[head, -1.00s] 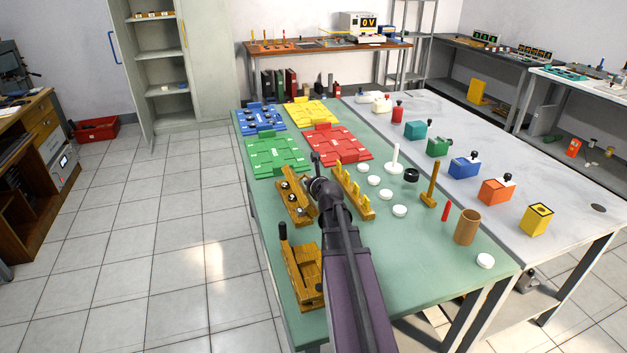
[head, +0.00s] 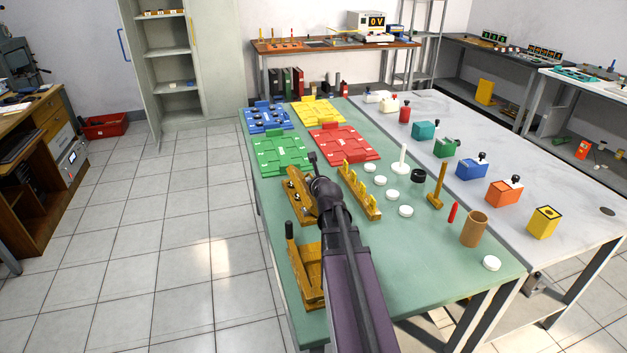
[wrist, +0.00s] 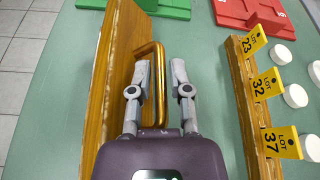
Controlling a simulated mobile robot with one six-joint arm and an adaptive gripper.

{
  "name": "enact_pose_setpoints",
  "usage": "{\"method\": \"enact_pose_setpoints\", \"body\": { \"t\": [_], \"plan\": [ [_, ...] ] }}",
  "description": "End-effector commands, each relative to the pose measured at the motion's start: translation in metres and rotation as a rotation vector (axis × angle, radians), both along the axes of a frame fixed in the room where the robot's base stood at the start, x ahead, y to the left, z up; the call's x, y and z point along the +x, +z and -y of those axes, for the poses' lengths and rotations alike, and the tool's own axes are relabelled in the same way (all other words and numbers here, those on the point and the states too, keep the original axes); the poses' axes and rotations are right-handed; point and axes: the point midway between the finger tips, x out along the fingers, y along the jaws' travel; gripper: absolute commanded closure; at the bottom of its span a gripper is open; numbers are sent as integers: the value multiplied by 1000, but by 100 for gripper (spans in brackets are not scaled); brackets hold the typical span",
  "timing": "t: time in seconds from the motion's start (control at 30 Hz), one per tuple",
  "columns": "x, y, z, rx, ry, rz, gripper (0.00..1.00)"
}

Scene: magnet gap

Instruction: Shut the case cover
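A wooden case (head: 299,206) stands on the green table beside my arm in the head view, with small dark and silvery round parts along it; my arm partly hides it. In the wrist view its long wooden board (wrist: 119,60) runs up the left of centre and bears a U-shaped brass handle (wrist: 160,65). My gripper (wrist: 159,66) is over this handle with its fingers apart, one at each side of the picture's handle area. I cannot tell whether either finger touches it. In the head view the fingers are mostly hidden behind my wrist. How far the cover stands open is unclear.
A wooden rack with yellow lot tags (head: 358,190) stands close on the right, with white discs (head: 392,196) beyond it. Another wooden fixture with a dark upright handle (head: 308,275) is nearer on the left. Green (head: 282,152) and red (head: 344,144) trays lie beyond.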

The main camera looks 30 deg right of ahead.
Motion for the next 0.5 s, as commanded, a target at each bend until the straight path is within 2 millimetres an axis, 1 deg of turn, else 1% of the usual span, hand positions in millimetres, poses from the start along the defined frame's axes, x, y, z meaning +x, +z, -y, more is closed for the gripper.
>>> {"method": "enact_pose_setpoints", "body": {
  "t": [0.5],
  "plan": [
    [0,-1,2,18,-1,5,72]
  ]
}}
